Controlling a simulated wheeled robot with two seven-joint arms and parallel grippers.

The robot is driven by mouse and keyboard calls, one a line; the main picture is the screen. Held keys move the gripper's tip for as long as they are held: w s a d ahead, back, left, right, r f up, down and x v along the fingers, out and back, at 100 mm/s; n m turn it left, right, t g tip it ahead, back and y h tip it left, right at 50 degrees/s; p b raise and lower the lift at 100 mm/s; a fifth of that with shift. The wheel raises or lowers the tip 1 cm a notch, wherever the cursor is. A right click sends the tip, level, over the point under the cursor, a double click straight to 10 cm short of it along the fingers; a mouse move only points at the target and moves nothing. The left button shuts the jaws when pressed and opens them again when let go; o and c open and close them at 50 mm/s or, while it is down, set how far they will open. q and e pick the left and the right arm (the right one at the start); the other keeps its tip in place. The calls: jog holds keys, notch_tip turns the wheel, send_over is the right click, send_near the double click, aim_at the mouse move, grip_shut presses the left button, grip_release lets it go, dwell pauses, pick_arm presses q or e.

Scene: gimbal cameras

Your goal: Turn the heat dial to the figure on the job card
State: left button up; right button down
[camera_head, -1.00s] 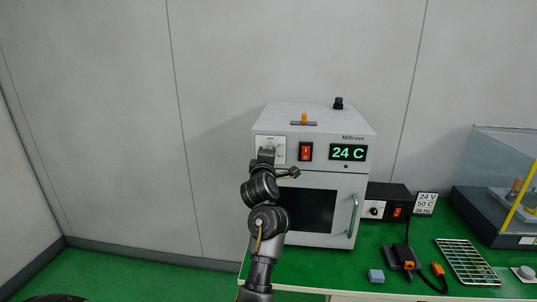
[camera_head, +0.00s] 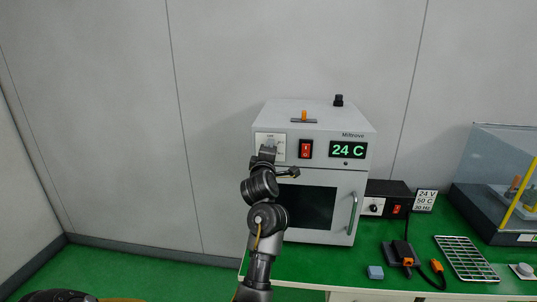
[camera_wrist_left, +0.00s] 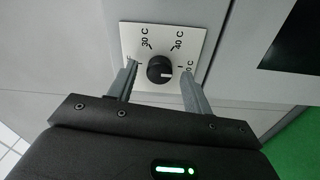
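The heat dial shows in the left wrist view as a black knob (camera_wrist_left: 159,69) on a white plate (camera_wrist_left: 190,38) marked 30 C and 40 C. Other labels are partly hidden by the fingers. A small white mark shows on the knob's right side. My left gripper (camera_wrist_left: 158,88) is open, with one finger on each side of the knob and gaps between. In the head view my left gripper (camera_head: 267,153) covers the knob on the oven's (camera_head: 315,120) front. My right gripper is not in view.
The oven has a red switch (camera_head: 306,149) and a green display (camera_head: 348,151) reading 24 C. A small black box (camera_head: 385,190) with its own knob and red switch stands right of it.

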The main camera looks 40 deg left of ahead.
pick_arm(q)
jog(key=v, duration=1)
jog(key=shift+s+d+b, duration=0.25)
jog(key=shift+s+b, duration=0.05)
jog(key=shift+b, duration=0.1)
